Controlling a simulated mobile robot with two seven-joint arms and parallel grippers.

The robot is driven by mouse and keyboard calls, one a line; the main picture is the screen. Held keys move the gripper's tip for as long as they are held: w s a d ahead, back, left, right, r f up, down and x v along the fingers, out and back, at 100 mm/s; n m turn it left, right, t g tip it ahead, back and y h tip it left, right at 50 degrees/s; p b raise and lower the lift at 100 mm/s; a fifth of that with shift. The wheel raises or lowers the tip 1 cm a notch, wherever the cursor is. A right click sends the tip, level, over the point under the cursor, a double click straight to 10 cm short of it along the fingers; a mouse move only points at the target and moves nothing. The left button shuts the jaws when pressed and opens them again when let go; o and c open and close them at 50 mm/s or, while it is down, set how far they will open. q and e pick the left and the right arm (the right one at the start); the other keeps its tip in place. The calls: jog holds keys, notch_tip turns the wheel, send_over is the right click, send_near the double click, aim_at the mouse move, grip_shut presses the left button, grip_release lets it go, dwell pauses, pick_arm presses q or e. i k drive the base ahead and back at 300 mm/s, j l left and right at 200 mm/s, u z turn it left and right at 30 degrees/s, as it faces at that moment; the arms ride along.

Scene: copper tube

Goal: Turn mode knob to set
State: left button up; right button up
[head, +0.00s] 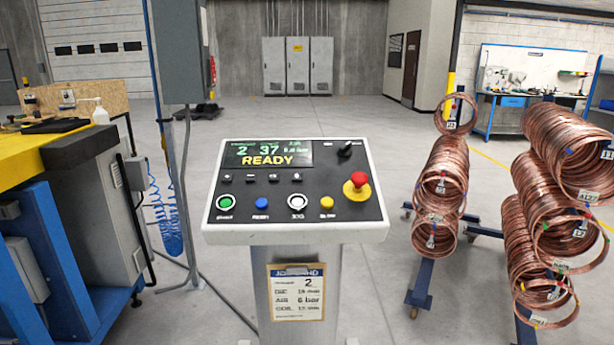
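The mode knob (346,150) is a small black rotary knob at the upper right of the control panel (215,229). Small labels sit on either side of it, too small to read, and its exact pointing direction is hard to tell. The panel's display (268,154) shows green figures and the word READY in yellow. Neither of my grippers is in view, and nothing touches the knob.
A red emergency button (359,180) on a yellow base sits just below the knob. Green, blue, white and yellow buttons line the panel's front. Copper coils (440,190) on racks stand at right. A workbench (50,150) stands at left. The space above the panel is clear.

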aim_at(344, 152)
jog(key=i+l, duration=0.15)
jog(key=l, duration=0.3)
jog(key=i+l, duration=0.1)
jog(key=l, duration=0.35)
jog(key=i+l+u, duration=0.1)
jog(key=l, duration=0.35)
jog(key=i+l, duration=0.15)
jog(key=l, duration=0.3)
